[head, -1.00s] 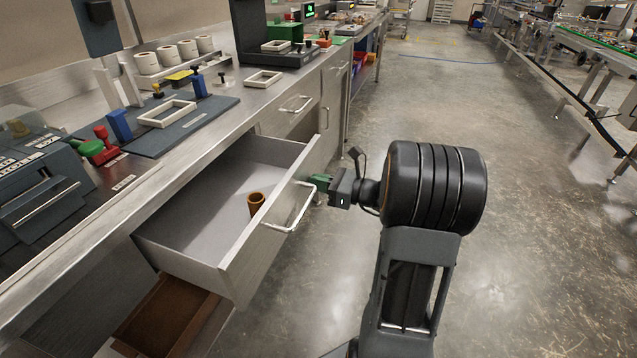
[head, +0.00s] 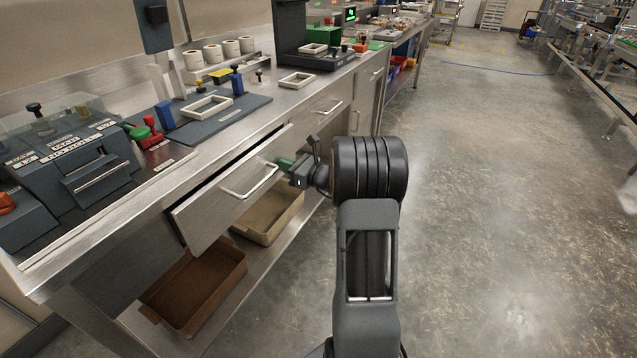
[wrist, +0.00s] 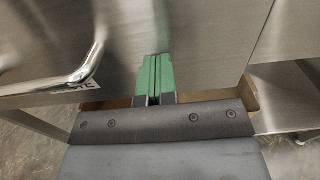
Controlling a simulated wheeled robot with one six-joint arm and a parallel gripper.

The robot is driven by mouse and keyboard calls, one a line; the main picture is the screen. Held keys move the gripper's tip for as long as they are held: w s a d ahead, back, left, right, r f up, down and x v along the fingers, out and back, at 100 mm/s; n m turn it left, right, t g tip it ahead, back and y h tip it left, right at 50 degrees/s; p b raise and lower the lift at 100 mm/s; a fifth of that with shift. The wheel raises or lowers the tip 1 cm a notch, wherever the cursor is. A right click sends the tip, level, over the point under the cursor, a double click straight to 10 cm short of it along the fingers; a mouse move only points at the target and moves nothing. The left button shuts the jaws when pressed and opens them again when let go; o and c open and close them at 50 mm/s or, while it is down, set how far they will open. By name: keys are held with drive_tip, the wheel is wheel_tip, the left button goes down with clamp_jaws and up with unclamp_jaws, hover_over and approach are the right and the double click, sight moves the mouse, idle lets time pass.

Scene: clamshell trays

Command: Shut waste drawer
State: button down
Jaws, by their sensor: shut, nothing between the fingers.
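The waste drawer's steel front (head: 215,205) is under the bench top, with a bar handle (head: 250,182). It stands slightly out from the bench, with a narrow dark gap along its top edge. My gripper (head: 284,163) is just right of the handle, its green fingers pointing at the front. In the wrist view the closed green fingers (wrist: 153,75) are against or very near the drawer front (wrist: 195,45), and exact contact is unclear. The handle (wrist: 85,65) is to their left, apart from them. A partly hidden label sits below it. The drawer's inside is hidden.
A brown bin (head: 195,290) and a tan bin (head: 268,215) stand on the shelf below. The bench top (head: 110,205) carries a grey machine (head: 75,155) and a dark fixture plate (head: 235,115). The floor (head: 480,220) to the right is clear.

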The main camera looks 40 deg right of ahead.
sight(275, 160)
drive_tip(key=x, duration=0.3)
drive_tip(key=shift+w+a, duration=0.1)
drive_tip(key=shift+w, duration=0.25)
drive_tip(key=shift+w+r, duration=0.1)
drive_tip(key=shift+a+r, duration=0.1)
drive_tip(key=shift+a, duration=0.05)
